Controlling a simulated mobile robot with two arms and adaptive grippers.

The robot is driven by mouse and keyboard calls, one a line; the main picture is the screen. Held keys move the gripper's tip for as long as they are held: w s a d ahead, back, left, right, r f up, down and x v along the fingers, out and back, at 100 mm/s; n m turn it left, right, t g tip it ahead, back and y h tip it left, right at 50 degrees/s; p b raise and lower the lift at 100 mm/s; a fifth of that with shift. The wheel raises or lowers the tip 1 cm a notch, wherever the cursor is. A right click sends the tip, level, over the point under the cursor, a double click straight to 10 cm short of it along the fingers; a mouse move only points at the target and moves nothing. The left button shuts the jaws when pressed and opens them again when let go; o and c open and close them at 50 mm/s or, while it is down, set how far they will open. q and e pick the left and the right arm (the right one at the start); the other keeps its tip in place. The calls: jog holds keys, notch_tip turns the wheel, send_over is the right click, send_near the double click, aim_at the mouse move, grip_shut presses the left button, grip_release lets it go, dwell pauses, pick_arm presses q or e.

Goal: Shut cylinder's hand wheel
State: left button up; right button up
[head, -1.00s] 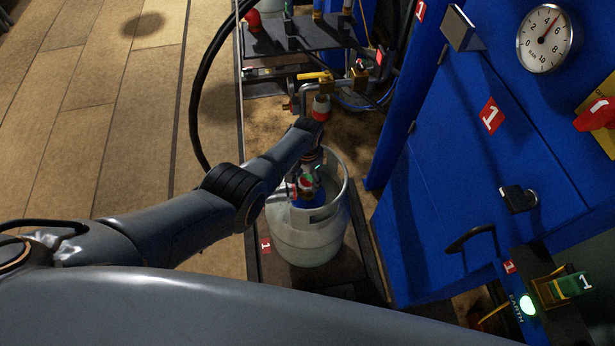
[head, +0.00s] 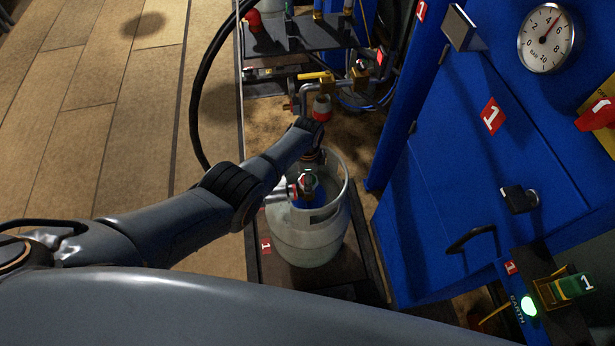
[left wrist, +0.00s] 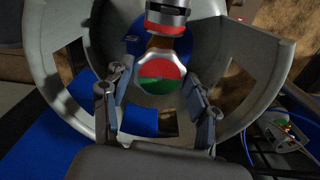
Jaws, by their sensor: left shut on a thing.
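The gas cylinder (head: 308,243) is pale grey and stands upright, with an open collar around its blue top. Its hand wheel (left wrist: 160,72) has a round red and green face and sits inside the collar. It also shows small in the head view (head: 308,181), partly hidden by my wrist. My left gripper (left wrist: 157,80) reaches into the collar from above, with one finger on each side of the wheel, and is shut on it. A silver and red fitting (left wrist: 167,18) is beside the wheel. My right gripper is in neither view.
The blue cabinet (head: 445,165) with a pressure gauge (head: 546,38) stands to the right. A dark shelf with pipework (head: 322,85) is behind the cylinder. A black hose (head: 196,105) curves at left. The wooden floor (head: 90,130) is clear.

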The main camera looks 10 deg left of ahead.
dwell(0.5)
pick_arm(q)
jog(key=o, duration=1.2)
jog(key=shift+c, duration=0.2)
jog(key=shift+w+r, duration=0.1)
jog(key=shift+r, duration=0.55)
notch_tip(320, 180, up, 11)
jog(key=shift+f, duration=0.2)
